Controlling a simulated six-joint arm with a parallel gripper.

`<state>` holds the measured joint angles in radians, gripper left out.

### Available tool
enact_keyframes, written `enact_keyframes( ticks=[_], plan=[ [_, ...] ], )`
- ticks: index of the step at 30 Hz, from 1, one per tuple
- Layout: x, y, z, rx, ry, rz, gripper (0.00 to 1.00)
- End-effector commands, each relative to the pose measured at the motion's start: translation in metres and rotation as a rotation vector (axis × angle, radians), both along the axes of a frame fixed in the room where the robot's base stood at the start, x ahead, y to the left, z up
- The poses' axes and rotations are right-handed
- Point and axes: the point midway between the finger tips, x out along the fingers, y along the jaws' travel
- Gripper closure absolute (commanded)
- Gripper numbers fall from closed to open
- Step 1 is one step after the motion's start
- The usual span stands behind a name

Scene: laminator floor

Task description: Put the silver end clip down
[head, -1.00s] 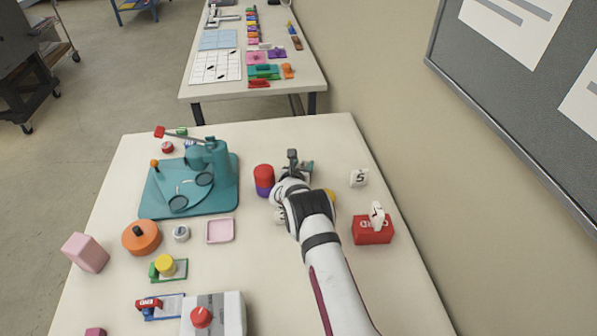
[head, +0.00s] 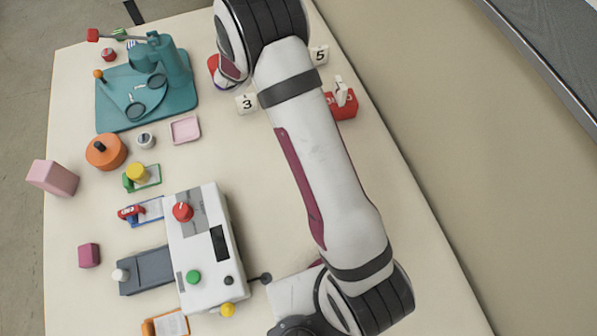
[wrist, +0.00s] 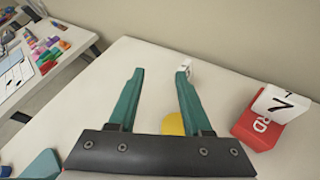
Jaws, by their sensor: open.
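My gripper (wrist: 160,72) shows in the wrist view with its two green fingers spread open and nothing between them. It is over the pale table (wrist: 100,85). I cannot make out a silver end clip in either current view. In the head view my arm hides the gripper and the table around it. In the wrist view a white block (wrist: 186,64) is by the right fingertip, and a yellow thing (wrist: 173,124) is partly hidden behind the gripper's base.
In the wrist view a red box (wrist: 257,132) with a white 7 tag (wrist: 277,103) stands on the right. In the head view a number 3 block (head: 246,104), a teal press (head: 150,85) and a white machine (head: 205,245) stand on the table. Bare table lies ahead of the fingers.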

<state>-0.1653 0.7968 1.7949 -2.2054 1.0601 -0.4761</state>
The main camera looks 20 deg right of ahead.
Motion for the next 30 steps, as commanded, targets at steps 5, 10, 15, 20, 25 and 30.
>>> enact_keyframes(
  ticks=[5,10,15,20,25,30],
  plan=[
    [-0.179,-0.061,0.085,0.519,-0.334,-0.837,0.51],
    [-0.354,0.011,0.082,1.058,-0.528,-1.672,0.51],
    [-0.416,0.094,0.078,1.359,-0.495,-2.146,0.51],
    [-0.424,0.112,0.08,1.414,-0.466,-2.24,0.51],
    [-0.424,0.112,0.08,1.413,-0.466,-2.236,0.51],
    [-0.424,0.111,0.08,1.413,-0.467,-2.235,0.51]
  ],
)
